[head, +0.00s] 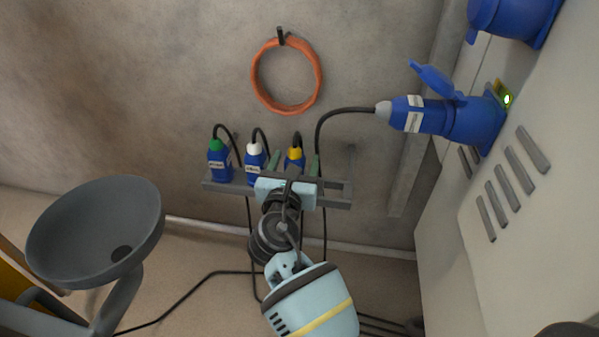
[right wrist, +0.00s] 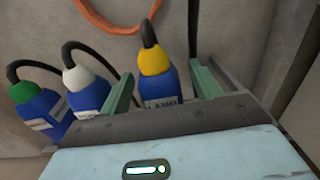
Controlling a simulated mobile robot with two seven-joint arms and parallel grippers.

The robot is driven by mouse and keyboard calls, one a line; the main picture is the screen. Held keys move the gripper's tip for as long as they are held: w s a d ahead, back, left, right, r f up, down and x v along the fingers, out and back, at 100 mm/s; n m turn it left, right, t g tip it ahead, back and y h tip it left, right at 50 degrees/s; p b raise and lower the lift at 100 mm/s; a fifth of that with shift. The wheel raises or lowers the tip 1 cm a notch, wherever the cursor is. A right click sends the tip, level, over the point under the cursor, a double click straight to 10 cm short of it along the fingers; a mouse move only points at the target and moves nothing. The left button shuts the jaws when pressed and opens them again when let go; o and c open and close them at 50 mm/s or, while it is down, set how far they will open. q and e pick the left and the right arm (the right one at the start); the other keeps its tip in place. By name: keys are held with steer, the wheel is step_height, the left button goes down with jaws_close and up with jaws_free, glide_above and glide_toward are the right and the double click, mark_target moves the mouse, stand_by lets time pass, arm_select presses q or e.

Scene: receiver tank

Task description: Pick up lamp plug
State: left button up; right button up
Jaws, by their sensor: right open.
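The lamp plug (head: 295,158) is blue with a yellow collar and a black cable, and stands upright in the wall rack. In the right wrist view the lamp plug (right wrist: 160,84) shows part of a "LAMP" label; its lower part is hidden behind my gripper's body. My right gripper (head: 295,164) is open, with one green finger on each side of the plug. In the right wrist view my right gripper (right wrist: 164,86) shows a gap between the plug and the right finger; the left finger is closer to it. My left gripper is not in view.
A white-collared plug (head: 255,163) and a green-collared plug (head: 217,160) stand left in the grey rack (head: 334,186). Another blue plug (head: 415,114) sits in a socket (head: 473,120) on the pale cabinet (head: 540,190). An orange coil (head: 257,75) hangs above. A grey bowl (head: 95,225) is at left.

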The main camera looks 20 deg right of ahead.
steer(key=shift+c, duration=0.4)
steer(key=c, duration=1.1)
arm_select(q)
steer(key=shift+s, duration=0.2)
arm_select(e)
steer(key=shift+c, duration=0.2)
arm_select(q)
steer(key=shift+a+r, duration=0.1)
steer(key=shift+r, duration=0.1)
arm_select(e)
steer(key=shift+r, duration=0.1)
